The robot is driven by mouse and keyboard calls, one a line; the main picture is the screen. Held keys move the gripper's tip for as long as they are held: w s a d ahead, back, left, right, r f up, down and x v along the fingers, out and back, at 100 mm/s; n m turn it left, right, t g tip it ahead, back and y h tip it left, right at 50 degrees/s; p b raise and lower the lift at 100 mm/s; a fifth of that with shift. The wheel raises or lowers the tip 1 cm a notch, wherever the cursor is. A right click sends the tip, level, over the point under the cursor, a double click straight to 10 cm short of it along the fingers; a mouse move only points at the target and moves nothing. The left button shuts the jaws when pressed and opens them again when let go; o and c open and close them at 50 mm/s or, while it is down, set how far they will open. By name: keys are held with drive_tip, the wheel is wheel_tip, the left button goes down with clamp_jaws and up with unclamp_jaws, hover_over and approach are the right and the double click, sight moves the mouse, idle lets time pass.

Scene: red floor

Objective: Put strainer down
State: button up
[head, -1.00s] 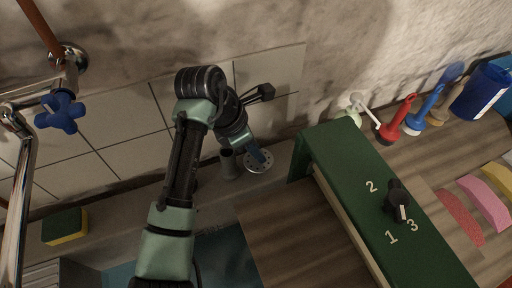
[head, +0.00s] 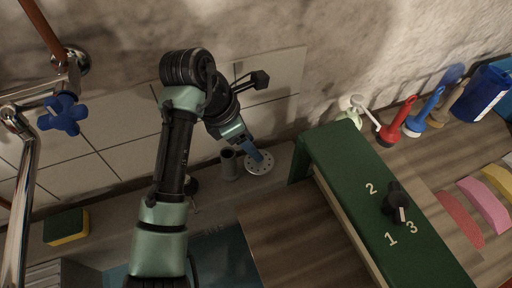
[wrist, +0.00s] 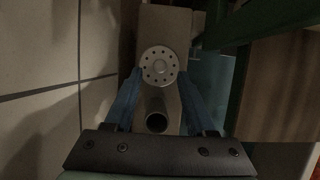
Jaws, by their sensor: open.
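The strainer (head: 260,168) is a round, pale metal disc with small holes. It lies flat on the grey ledge (head: 213,205) behind the sink, left of the green box. My gripper (head: 252,150) is over it, with the blue fingers pointing down at the disc. Whether a fingertip touches the ledge is unclear.
A grey hollow cylinder (head: 228,164) stands close left of the strainer. A green box (head: 352,165) with a black knob is to the right. A tiled wall (head: 120,140) rises behind. A yellow-green sponge (head: 66,227) and a blue tap handle (head: 62,115) are at left.

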drive_tip(key=p+v, duration=0.1)
drive_tip(key=v, duration=0.7)
drive_tip(key=shift+r, duration=0.15)
